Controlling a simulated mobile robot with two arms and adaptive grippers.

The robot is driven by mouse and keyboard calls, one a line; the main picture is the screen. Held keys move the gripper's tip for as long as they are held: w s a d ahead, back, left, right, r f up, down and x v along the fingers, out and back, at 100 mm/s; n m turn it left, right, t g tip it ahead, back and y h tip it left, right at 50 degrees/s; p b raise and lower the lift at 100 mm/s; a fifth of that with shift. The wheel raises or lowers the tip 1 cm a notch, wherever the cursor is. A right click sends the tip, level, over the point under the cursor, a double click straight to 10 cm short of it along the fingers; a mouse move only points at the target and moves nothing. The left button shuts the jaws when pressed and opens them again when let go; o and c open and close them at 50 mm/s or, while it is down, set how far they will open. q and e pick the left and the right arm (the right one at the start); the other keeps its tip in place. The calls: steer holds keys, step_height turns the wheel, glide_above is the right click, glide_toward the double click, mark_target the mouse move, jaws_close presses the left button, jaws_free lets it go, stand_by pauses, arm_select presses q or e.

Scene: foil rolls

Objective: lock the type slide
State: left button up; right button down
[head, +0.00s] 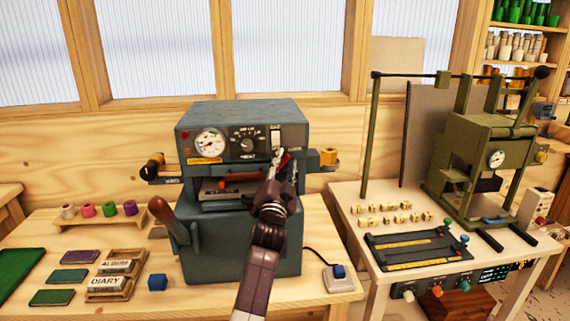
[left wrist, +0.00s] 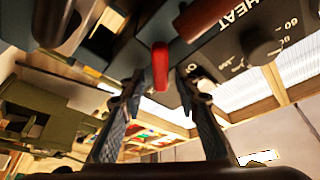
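A blue-grey foil press (head: 240,115) stands on the left bench. A brown-handled slide (head: 240,178) sits in its front opening, and I take this to be the type slide. A small red lever (head: 285,158) is at the right of the opening. My left gripper (head: 281,167) is at this lever, partly covering it. In the left wrist view the red lever (left wrist: 160,64) shows between the tips of my left gripper (left wrist: 160,80). The fingers are apart, with gaps beside the lever; I see no clear contact. My right gripper is not in view.
A big lever (head: 161,211) rises at the press's left front. A yellow roll (head: 328,157) sticks out on its right. Foil rolls (head: 108,209), type trays (head: 112,280) and a blue cube (head: 157,282) lie left. A green press (head: 465,160) stands on the right table.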

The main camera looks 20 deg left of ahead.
arm_select(q)
steer(key=v, duration=1.2)
stand_by(0.5)
steer(key=s+d+f+g+h, duration=0.1)
steer(key=d+f+g+h, duration=0.15)
steer(key=f, duration=1.25)
steer(key=d+f+g+h, duration=0.1)
steer(key=d+f+g, duration=0.25)
steer(key=f, duration=1.15)
steer(key=s+d+f+g+h, duration=0.1)
steer(key=s+d+f+g, duration=0.1)
steer(key=s+f, duration=0.65)
steer(key=s+d+f+g+h, duration=0.15)
steer(key=s+f, duration=0.25)
steer(key=f, duration=0.9)
steer(key=s+f+n+g, duration=0.1)
steer(key=s+f+g, duration=0.2)
steer(key=s+f, duration=0.6)
steer(key=s+f+n+g, duration=0.1)
steer(key=s+f+g, duration=0.1)
steer(key=s+f, duration=0.7)
steer(key=s+a+f+n+g, duration=0.1)
steer(key=s+f+g, duration=0.1)
steer(key=s, duration=1.2)
steer(key=s+a+f+g, duration=0.1)
steer(key=s+f+g, duration=0.2)
steer(key=s, duration=1.1)
steer(key=shift+f+n+y, duration=0.3)
steer(key=shift+f+n, duration=0.1)
